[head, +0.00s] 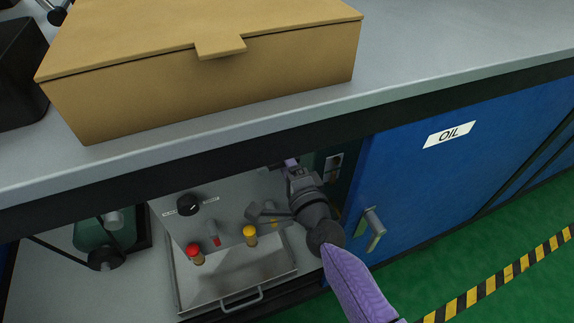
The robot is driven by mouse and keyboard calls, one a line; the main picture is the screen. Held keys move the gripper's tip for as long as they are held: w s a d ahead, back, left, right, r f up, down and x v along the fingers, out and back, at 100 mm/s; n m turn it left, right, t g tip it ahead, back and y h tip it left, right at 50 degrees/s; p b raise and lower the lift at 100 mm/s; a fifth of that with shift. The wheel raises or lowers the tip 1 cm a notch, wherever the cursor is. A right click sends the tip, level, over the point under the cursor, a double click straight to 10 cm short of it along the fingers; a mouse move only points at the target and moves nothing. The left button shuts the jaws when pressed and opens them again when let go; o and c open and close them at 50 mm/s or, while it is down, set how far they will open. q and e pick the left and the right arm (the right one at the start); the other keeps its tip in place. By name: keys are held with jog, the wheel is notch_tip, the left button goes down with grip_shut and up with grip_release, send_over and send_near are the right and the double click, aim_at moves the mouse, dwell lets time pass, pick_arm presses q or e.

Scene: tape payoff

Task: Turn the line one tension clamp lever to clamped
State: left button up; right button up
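A black round knob (188,205) sits on a pale upright panel (225,208) under the bench, between two small labels too small to read. A light mark on the knob points up and to the right. I cannot tell from the view whether this is the line one clamp lever. My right arm comes in from below, and its gripper (256,211) is in front of the panel, right of the knob and apart from it. Its fingers are small and overlapped, so their opening is unclear. No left gripper can be made out.
A red-topped piece (194,252) and a yellow-topped piece (250,236) stand below the knob. A cardboard box (210,95) sits on the bench (440,65). A blue OIL cabinet (450,180) borders the right.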

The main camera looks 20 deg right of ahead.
grip_shut()
dwell(1.4)
